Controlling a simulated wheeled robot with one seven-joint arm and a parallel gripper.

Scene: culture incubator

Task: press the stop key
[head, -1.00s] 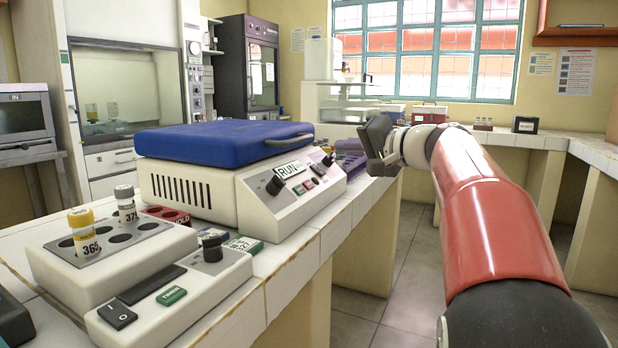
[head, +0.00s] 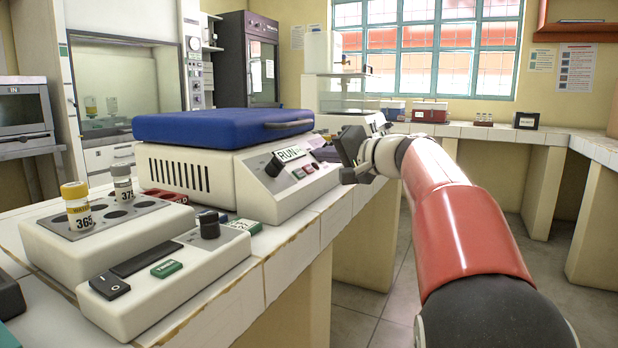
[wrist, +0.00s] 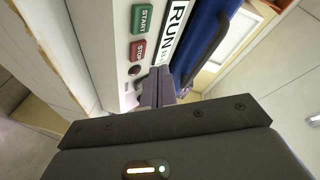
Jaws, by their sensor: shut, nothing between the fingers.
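The stop key is a small red key marked STOP (wrist: 138,50) in the wrist view, on the pale front panel of a machine with a blue lid (head: 225,125). A green START key (wrist: 144,18) sits beside it. In the head view the stop key (head: 308,169) is tiny, below the RUN display (head: 290,154). My gripper (head: 347,165) is to the right of the panel in the head view. Its shut, empty fingers (wrist: 158,88) show in the wrist view a little below the stop key; I cannot tell whether they touch the panel.
A dark knob (head: 273,167) sticks out of the panel left of the keys. In front stands a tube block (head: 100,240) with two vials, a switch and a green key. An instrument (head: 345,95) stands behind my gripper. The aisle floor (head: 375,305) right of the bench is clear.

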